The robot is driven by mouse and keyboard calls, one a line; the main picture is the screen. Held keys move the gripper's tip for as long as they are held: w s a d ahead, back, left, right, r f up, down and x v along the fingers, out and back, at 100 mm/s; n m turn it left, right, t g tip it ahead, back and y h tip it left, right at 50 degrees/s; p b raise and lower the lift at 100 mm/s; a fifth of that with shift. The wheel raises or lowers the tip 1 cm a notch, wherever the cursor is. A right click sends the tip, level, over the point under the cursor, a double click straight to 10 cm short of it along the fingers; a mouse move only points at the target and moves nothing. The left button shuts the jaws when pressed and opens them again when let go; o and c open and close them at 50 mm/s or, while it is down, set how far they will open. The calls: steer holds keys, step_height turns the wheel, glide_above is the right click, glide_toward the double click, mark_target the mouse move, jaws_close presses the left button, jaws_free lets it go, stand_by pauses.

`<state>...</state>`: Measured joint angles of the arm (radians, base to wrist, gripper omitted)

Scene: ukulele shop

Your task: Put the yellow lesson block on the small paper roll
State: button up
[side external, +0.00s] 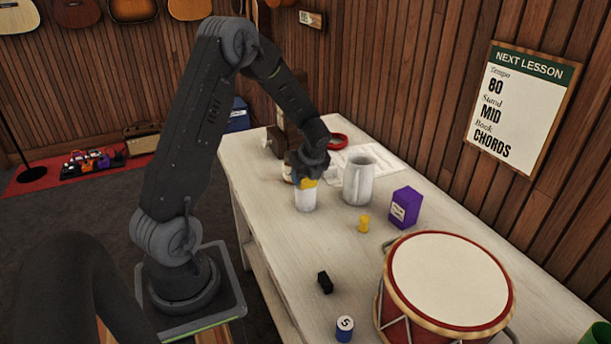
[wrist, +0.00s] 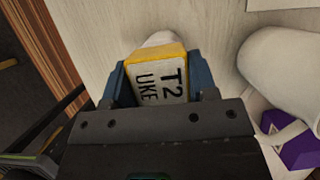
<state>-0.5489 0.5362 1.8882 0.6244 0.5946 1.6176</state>
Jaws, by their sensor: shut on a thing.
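The yellow lesson block (wrist: 160,78) has a white face lettered "T2 UKE" and sits between the blue fingers of my gripper (wrist: 156,84), which is shut on it. In the side view my gripper (side external: 308,174) holds the block (side external: 309,183) low over the table, directly above the small paper roll (side external: 305,201). The white roll stands upright. In the wrist view only a pale rounded edge of the roll (wrist: 160,39) shows past the block. The block's underside is hidden, so I cannot tell whether it touches the roll.
A black block (side external: 325,282), a numbered cylinder (side external: 344,328) and a drum (side external: 450,280) are nearer. The table's left front is mostly clear.

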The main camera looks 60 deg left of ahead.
steer(key=shift+f, duration=0.1)
steer(key=o, duration=0.9)
steer(key=v, duration=1.2)
steer(key=s+d+r+n+t+h, duration=0.1)
steer(key=s+d+r+n, duration=0.1)
steer(key=d+r+n, duration=0.3)
steer(key=s+d+r+n+t, duration=0.2)
steer(key=d+r, duration=0.1)
steer(key=d, duration=0.4)
steer(key=s+d+n+t+h, duration=0.1)
steer(key=s+d+n, duration=0.2)
steer(key=s+d, duration=0.1)
steer(key=s+d+r+n+h, duration=0.1)
steer(key=s+d+n, duration=0.2)
steer(key=d+n, duration=0.1)
steer(key=s+d+r+n+t+h, duration=0.1)
steer(key=s+d+n, duration=0.3)
steer(key=shift+s+d+r+t+h, duration=0.1)
steer(key=shift+s+r+t+h, duration=0.05)
steer(key=shift+s+t+h, duration=0.2)
